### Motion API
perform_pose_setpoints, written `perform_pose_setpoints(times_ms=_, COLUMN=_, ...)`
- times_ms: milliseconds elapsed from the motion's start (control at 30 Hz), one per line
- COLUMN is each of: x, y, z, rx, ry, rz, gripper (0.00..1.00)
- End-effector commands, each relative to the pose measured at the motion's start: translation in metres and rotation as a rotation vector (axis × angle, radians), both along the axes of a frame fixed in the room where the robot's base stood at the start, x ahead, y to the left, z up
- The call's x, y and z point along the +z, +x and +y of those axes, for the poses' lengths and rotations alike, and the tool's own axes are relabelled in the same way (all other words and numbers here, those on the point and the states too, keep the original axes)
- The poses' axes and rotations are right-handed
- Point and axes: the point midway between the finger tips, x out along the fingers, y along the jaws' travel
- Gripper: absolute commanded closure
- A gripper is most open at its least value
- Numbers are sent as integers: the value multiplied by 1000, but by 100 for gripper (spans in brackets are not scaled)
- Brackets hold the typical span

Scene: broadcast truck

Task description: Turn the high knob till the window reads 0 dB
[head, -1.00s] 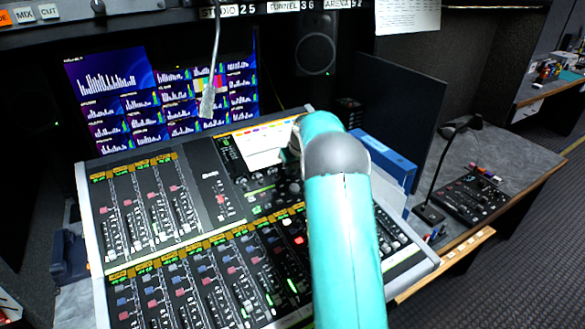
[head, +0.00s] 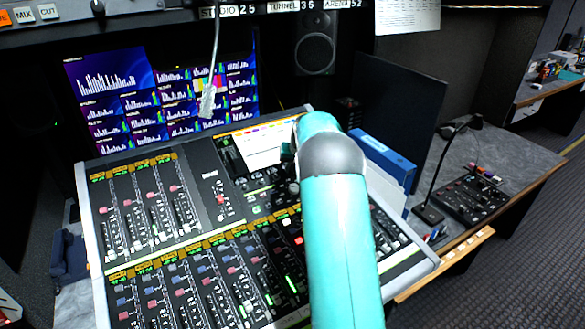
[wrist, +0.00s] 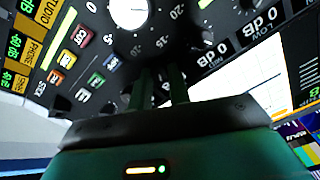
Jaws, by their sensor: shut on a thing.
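My gripper (wrist: 162,82) is at the console's knob panel in the wrist view, its two dark green fingers close together. It is shut on a dark knob, taken as the high knob, which is mostly hidden by the fingers and shadow. Two windows to its right read 0 dB: a nearer one (wrist: 208,60) and one marked LOW (wrist: 260,24). I cannot make out the high knob's own window. In the head view my teal arm hides the gripper and the knob on the mixing console (head: 215,185).
A large white-topped dial (wrist: 128,13) with a number scale is just beyond the fingers. Coloured buttons (wrist: 68,58) are to the left, and a bright screen (wrist: 255,82) is to the right. A desk lamp (head: 447,165) stands right of the console.

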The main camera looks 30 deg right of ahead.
Motion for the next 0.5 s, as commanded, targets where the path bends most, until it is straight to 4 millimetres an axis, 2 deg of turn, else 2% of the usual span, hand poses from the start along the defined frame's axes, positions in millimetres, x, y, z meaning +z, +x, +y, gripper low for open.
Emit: perform_pose_setpoints(times_ms=500, x=1, y=-1, z=0, rx=-28, ry=14, rz=3, gripper=100)
